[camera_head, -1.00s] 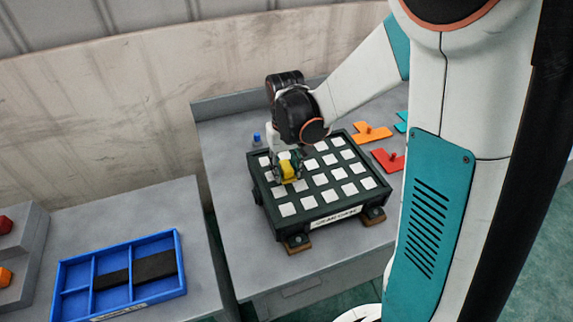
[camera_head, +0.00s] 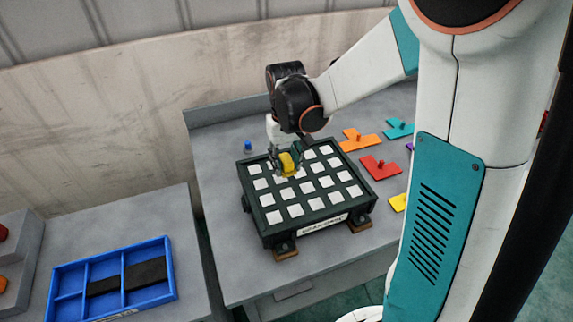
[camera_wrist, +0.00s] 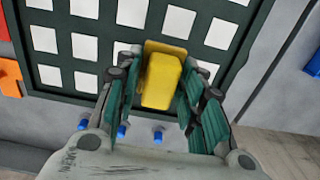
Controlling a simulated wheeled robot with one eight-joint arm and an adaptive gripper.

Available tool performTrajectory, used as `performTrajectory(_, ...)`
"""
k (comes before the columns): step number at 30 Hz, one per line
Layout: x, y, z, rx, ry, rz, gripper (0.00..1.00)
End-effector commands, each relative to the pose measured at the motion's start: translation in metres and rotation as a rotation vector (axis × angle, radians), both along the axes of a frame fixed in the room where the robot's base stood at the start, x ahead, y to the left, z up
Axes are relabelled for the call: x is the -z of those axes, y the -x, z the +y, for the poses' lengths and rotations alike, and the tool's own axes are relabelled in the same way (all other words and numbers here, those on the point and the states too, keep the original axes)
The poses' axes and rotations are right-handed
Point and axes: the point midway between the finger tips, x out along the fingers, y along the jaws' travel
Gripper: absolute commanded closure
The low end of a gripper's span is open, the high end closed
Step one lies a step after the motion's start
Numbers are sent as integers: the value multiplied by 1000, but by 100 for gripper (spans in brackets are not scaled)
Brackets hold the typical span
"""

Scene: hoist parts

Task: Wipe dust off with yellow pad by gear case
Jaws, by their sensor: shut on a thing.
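The gear case (camera_head: 262,229) is a dark green box on the grey bench, with rows of white square patches on its top and a label on its front. My gripper (camera_head: 287,160) is over the back part of its top. It is shut on the yellow pad (camera_head: 288,166), which also shows between the green fingers in the wrist view (camera_wrist: 160,80). The pad is at or just above the top; I cannot tell whether it touches. Dust is not clearly distinguishable from the white patches (camera_wrist: 128,12).
Orange (camera_head: 358,141), red (camera_head: 379,168) and teal (camera_head: 399,128) flat pieces lie right of the case. Blue pegs (camera_wrist: 122,132) stand behind it. A blue divided tray (camera_head: 62,281) with dark strips sits on the left bench. A gap separates the benches.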

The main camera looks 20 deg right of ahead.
Motion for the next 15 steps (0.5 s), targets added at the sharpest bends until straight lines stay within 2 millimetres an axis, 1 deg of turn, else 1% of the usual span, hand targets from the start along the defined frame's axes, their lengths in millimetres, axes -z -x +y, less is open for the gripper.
performTrajectory(1, -8, -1, 0, 0, 0, 0, 90)
performTrajectory(9, -31, -5, 0, 0, 0, 0, 90)
performTrajectory(15, -35, -7, 1, 0, 0, 0, 90)
